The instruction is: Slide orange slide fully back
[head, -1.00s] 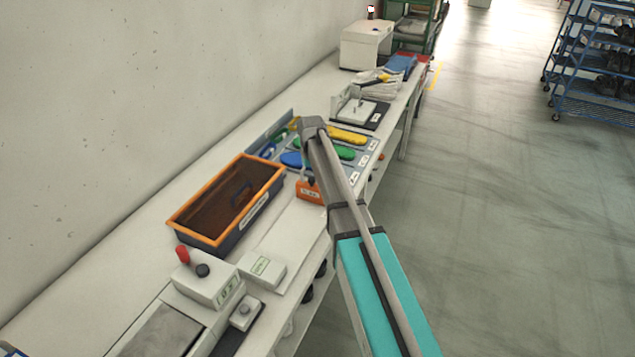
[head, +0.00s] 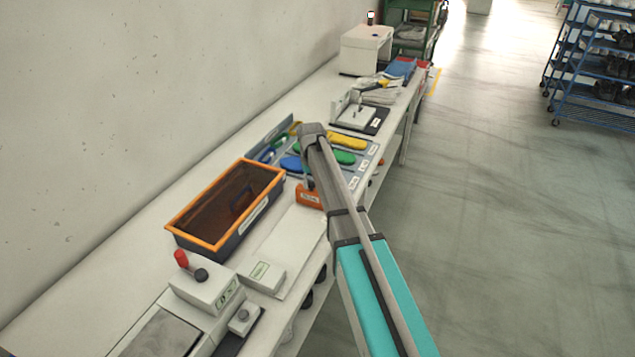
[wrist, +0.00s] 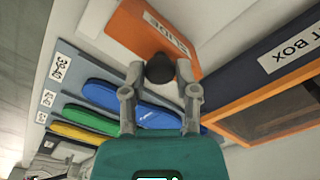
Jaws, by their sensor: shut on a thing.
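The orange slide (head: 309,196) is a small labelled block at the far end of a long white base plate (head: 292,236) on the bench, partly hidden by my arm. In the wrist view the slide (wrist: 140,30) lies just ahead of my gripper (wrist: 160,88). A dark round knob (wrist: 160,69) on the slide sits between the fingertips, and my gripper is shut on it. In the head view my arm hides most of the gripper.
An orange-rimmed bin (head: 172,226) stands left of the slide. A grey board (head: 357,181) with blue, green and yellow insoles lies just beyond it. A white block (head: 262,276) is at the plate's near end. The plate between is clear.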

